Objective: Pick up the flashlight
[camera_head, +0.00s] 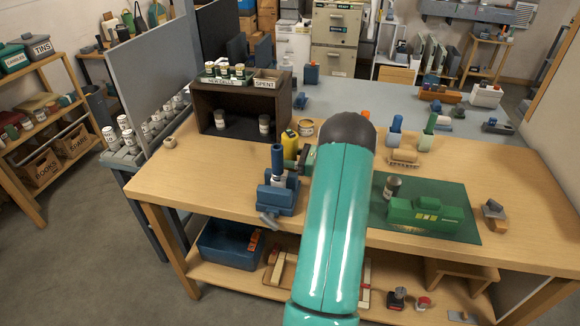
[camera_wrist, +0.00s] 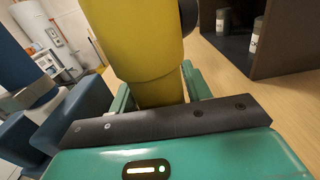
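A yellow cylinder, which looks like the flashlight (camera_head: 290,145), stands upright on the wooden workbench, left of my arm's dark wrist. In the wrist view the yellow flashlight (camera_wrist: 145,45) fills the upper middle, with a wide upper body and a narrower lower part. My gripper (camera_wrist: 162,88) has its green fingers on either side of that narrower part. I cannot tell whether they press on it or only surround it. In the head view my gripper (camera_head: 303,156) is mostly hidden behind my arm, and the flashlight's lower end is partly hidden.
A blue device (camera_head: 278,190) stands close at the front left of the flashlight. A dark open box (camera_head: 200,108) with cans stands behind to the left. A green mat (camera_head: 460,221) with a green machine (camera_head: 425,214) lies to the right. Bare wood lies left of the blue device.

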